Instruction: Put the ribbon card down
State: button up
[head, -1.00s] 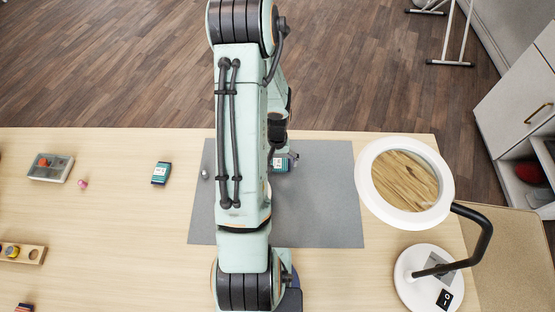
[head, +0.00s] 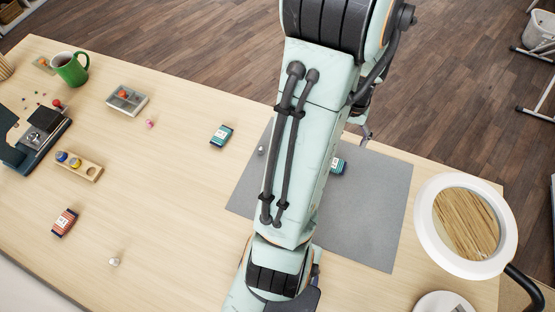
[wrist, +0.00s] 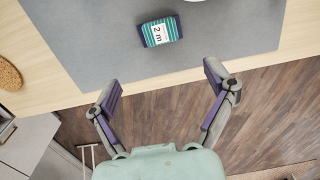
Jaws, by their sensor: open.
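A teal ribbon card (wrist: 160,32) with a white label reading "2 m" lies on the grey mat (wrist: 100,45), near the mat's edge, in the wrist view. It also shows in the head view (head: 338,166), partly hidden behind my arm. My gripper (wrist: 164,85) is open and empty, its two purple-padded fingers apart, with the card beyond the fingertips and not touched. In the head view my gripper shows only in part behind my arm. A second teal card (head: 221,136) lies on the bare table left of the mat, and an orange-red card (head: 64,222) lies farther left.
A magnifier lamp (head: 430,225) stands right of the mat. At left are a grey divided box (head: 127,99), a wooden spool holder (head: 79,165), a green mug (head: 70,68) and a sewing machine (head: 38,140). Much of the table's middle is bare.

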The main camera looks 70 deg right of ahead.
jog(key=w+a+r+n, duration=0.2)
jog(key=w, duration=0.3)
jog(key=w+a+r+n, duration=0.2)
jog(key=w, duration=0.4)
jog(key=w+a+r+n, duration=0.2)
jog(key=w+a+n, duration=0.1)
jog(key=a, duration=0.4)
jog(key=w+a+r+n, duration=0.2)
jog(key=a+n, duration=0.2)
jog(key=a, duration=0.3)
jog(key=w+a+r+n+y, duration=0.1)
jog(key=w+a+r+n, duration=0.1)
jog(key=a, duration=0.5)
jog(key=shift+w+a+r+n, duration=0.4)
jog(key=shift+w+n, duration=0.4)
jog(key=shift+n, duration=0.2)
jog(key=s+a+n, duration=0.1)
jog(key=a, duration=0.1)
jog(key=s+a+n, duration=0.1)
jog(key=a, duration=0.1)
jog(key=s+a+n, duration=0.2)
jog(key=shift+a+r, duration=0.2)
jog(key=shift+r, duration=0.15)
jog(key=shift+c, duration=1)
